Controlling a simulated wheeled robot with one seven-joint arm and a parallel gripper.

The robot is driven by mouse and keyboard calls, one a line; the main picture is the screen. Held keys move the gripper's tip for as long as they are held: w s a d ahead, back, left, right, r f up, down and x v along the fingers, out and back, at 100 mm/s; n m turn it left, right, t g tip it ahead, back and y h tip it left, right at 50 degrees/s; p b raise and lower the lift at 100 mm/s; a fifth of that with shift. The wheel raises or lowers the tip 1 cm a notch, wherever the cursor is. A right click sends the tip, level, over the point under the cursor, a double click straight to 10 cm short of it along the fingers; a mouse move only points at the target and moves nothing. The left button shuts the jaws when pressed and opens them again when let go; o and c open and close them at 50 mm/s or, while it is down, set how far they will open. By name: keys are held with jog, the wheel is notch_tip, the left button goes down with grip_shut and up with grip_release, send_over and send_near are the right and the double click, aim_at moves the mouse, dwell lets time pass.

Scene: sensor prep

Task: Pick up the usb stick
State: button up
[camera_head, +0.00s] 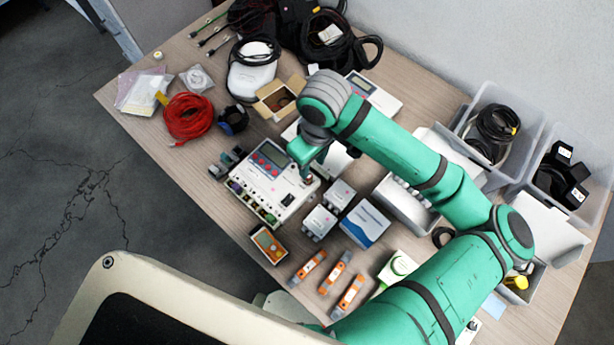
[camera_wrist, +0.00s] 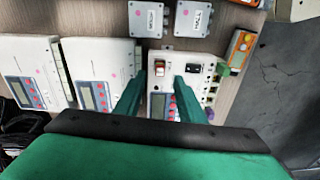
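I cannot make out a usb stick for certain in either view. My gripper (camera_head: 306,176) is over the right part of a white instrument box (camera_head: 262,196) with a screen, red knobs and coloured sockets. In the wrist view my gripper (camera_wrist: 160,82) is open, with two green fingers apart and no object held between them. The instrument box (camera_wrist: 188,58) lies below and between the fingers, showing a red-orange switch (camera_wrist: 159,68) and a black socket (camera_wrist: 193,69). The fingers and palm hide part of the box.
Small grey boxes (camera_head: 319,222), an orange meter (camera_head: 268,244) and several orange-grey tools (camera_head: 308,267) stand close by. Red cable (camera_head: 187,117) and a cardboard box (camera_head: 280,98) lie left and behind. Clear bins (camera_head: 535,108) stand right. Bare table (camera_head: 222,205) shows at the left edge.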

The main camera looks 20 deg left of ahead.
jog(key=shift+w+a+r+n+h, duration=0.1)
jog(key=shift+a+r+n+h, duration=0.2)
jog(key=shift+a+r+n, duration=0.3)
jog(key=shift+f, duration=5.2)
grip_shut()
